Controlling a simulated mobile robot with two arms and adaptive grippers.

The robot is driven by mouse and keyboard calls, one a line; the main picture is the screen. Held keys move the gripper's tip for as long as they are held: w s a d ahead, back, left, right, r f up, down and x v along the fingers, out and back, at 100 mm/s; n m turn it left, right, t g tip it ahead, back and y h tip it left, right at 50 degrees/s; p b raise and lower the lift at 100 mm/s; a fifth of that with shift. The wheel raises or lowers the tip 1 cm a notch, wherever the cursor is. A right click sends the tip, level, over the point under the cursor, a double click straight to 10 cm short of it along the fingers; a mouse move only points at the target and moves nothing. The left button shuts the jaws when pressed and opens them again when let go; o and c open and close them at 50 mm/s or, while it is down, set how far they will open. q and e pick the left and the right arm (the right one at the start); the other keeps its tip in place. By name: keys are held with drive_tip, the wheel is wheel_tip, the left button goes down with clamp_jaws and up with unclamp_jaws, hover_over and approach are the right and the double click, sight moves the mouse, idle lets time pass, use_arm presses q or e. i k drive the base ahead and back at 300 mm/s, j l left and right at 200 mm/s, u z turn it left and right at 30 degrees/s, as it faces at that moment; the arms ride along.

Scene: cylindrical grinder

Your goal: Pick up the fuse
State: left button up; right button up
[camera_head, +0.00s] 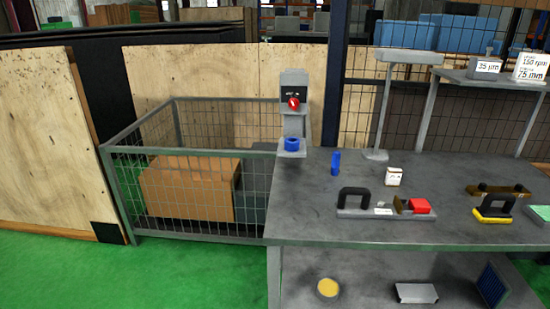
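A small upright blue cylinder (335,162) stands on the grey worktable, near its back left. It may be the fuse, but the picture does not make this certain. A small white box with markings (394,177) stands to its right. Neither of my grippers is in view.
A grey worktable (300,222) has a lower shelf holding a yellow disc (328,287) and a grey block (415,293).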

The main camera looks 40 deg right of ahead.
sight(393, 180)
drive_tip(key=i+j+u, duration=0.1)
drive_tip(key=i+u, duration=0.15)
drive_tip(key=i, duration=0.3)
drive_tip(key=i+u, duration=0.25)
drive_tip(key=i, duration=0.3)
drive_tip(key=i+z, duration=0.4)
drive_tip(key=i+j+z, duration=0.2)
drive_tip(key=i+z, duration=0.35)
drive_tip(key=z, duration=0.3)
drive_tip(key=i+j+z, duration=0.1)
drive_tip(key=z, duration=0.35)
drive_tip(key=i+j+z, duration=0.15)
drive_tip(key=z, duration=0.35)
drive_tip(key=i+j+z, duration=0.2)
drive_tip(key=z, duration=0.25)
drive_tip(key=i+j+z, duration=0.1)
drive_tip(key=z, duration=0.35)
drive_tip(key=k+j, duration=0.05)
drive_tip(key=j, duration=0.05)
